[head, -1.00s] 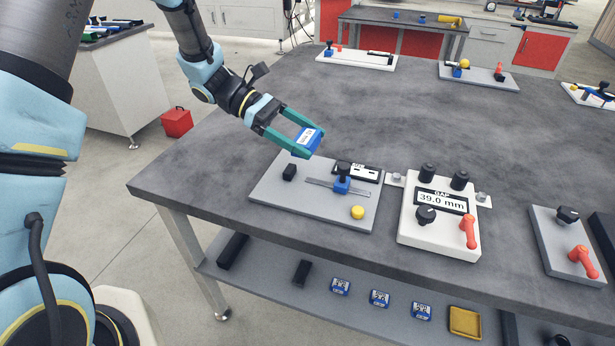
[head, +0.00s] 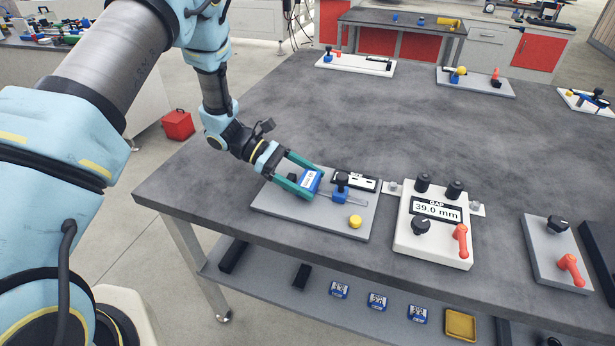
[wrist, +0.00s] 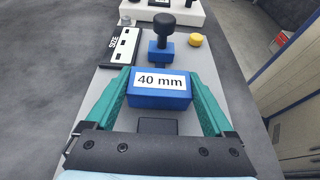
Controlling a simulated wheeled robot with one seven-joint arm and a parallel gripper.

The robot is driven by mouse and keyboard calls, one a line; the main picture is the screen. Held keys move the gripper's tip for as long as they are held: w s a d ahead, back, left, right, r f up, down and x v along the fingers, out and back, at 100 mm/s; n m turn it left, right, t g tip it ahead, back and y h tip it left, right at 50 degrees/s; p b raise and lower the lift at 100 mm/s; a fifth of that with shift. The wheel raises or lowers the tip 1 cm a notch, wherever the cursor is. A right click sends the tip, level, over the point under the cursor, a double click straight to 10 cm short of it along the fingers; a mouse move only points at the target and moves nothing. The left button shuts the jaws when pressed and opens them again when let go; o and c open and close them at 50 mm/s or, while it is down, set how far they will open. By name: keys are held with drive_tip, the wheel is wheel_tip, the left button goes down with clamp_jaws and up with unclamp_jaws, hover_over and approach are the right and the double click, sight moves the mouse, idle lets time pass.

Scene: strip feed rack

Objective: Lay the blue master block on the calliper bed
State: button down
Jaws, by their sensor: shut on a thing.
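The blue master block (head: 309,181), labelled 40 mm in the wrist view (wrist: 159,88), is between the two green fingers of my gripper (head: 301,181). My gripper is shut on it. The block is over the left part of the grey calliper bed (head: 325,220), between a black fixed stop (wrist: 158,126) and a blue slider with a black knob (head: 341,185). I cannot tell whether the block touches the bed. A yellow button (head: 355,222) is at the bed's front right. A SIZE display (head: 362,183) at the back is partly hidden and shows no clear reading.
A white gauge box (head: 433,235) reading GAP 39.0 mm, with black knobs and a red lever, stands right of the bed. A grey plate (head: 552,258) with another red lever is farther right. Several blue blocks (head: 377,301) lie on the lower shelf.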

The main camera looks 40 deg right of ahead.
drive_tip(key=shift+f, duration=0.1)
unclamp_jaws()
